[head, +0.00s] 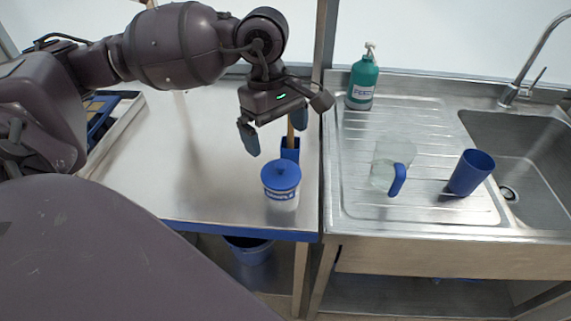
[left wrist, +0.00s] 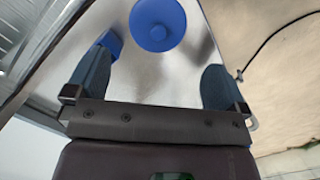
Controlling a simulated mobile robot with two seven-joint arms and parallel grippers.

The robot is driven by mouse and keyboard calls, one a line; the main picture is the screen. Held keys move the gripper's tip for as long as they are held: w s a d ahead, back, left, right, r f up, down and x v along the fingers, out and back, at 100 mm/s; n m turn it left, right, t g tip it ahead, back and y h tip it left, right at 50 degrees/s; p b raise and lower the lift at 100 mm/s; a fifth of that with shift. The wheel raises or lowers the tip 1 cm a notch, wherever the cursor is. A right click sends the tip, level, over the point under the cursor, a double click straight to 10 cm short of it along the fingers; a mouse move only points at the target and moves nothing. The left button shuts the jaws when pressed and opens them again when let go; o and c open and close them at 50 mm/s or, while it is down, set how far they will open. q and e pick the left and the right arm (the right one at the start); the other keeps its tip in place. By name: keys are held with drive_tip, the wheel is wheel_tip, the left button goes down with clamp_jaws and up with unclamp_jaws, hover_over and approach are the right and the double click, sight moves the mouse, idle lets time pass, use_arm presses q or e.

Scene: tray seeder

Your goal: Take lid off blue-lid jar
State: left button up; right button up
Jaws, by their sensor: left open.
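The blue-lid jar (head: 281,194) is white with a blue band and stands upright near the front right of the metal table. Its round blue lid (head: 281,175) has a small knob and sits on the jar; in the left wrist view the lid (left wrist: 158,22) shows from above, beyond the fingertips. My left gripper (head: 275,133) is open and empty, above and behind the jar, apart from it. In the left wrist view its two blue-grey fingers (left wrist: 155,75) are spread wide. My right gripper is not in view.
A blue holder (head: 290,150) with a wooden-handled tool stands just behind the jar. To the right, the steel sink unit holds a green soap bottle (head: 363,79), a clear jug (head: 388,165) and a blue cup (head: 471,172). A blue bin (head: 249,250) stands below the table.

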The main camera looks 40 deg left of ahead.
sight(281, 164)
use_arm(q)
drive_tip(key=shift+d+f, duration=0.15)
drive_tip(key=shift+f, duration=1.25)
drive_tip(key=shift+d+f, duration=0.2)
drive_tip(key=shift+f, duration=1.2)
drive_tip(key=shift+d+f, duration=0.15)
drive_tip(key=shift+f, duration=1.25)
drive_tip(key=shift+c, duration=0.5)
drive_tip(key=c, duration=0.6)
